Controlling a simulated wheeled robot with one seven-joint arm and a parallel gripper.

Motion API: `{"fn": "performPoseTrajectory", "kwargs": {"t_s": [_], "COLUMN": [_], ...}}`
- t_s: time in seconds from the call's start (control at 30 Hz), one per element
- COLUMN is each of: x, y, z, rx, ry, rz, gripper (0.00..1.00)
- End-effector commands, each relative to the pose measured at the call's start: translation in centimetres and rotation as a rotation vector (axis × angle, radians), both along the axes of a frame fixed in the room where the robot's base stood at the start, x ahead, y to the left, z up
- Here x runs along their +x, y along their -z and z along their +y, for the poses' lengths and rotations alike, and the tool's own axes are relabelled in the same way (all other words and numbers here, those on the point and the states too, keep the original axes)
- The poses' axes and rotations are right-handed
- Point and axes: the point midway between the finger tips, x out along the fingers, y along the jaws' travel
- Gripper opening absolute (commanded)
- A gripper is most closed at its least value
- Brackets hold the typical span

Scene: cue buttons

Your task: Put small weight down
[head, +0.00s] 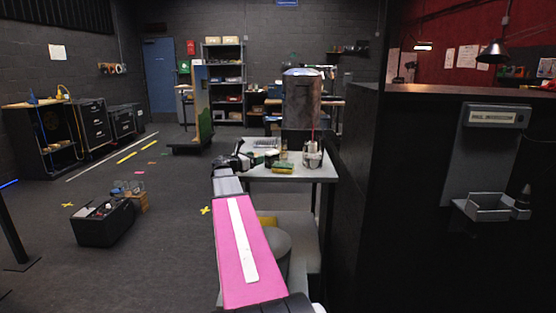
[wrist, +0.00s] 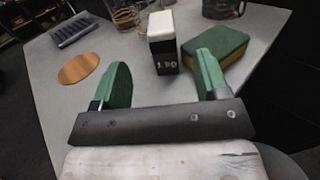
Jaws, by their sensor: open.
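The small weight (wrist: 166,58) looks like a black block with a white top and pale digits on its front, which are hard to read. It stands upright on the grey table (wrist: 140,80) in the wrist view. My gripper (wrist: 162,70) has its two green fingers spread wide, with the weight just beyond and between their tips. A gap shows on both sides, and nothing is held. In the head view my gripper (head: 240,162) is over the left side of the table (head: 300,172); I cannot pick out the weight there.
A green and yellow sponge (wrist: 218,50) lies close right of the weight. A wooden disc (wrist: 78,68) lies to the left, with a grey ribbed tray (wrist: 74,30) behind it. A wire coil (wrist: 127,16) and dark mug (wrist: 222,8) stand farther back. A dark partition (head: 362,190) bounds the right.

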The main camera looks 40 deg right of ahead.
Motion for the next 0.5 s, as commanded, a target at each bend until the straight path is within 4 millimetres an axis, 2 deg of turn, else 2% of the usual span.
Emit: {"fn": "performPoseTrajectory", "kwargs": {"t_s": [0.3, 0.5], "x": [0.5, 0.5], "y": [0.0, 0.1], "z": [-4.2, -5.6], "rx": [0.001, 0.001], "ry": [0.000, 0.000], "rz": [-0.001, -0.002], "gripper": [0.68, 0.68]}}
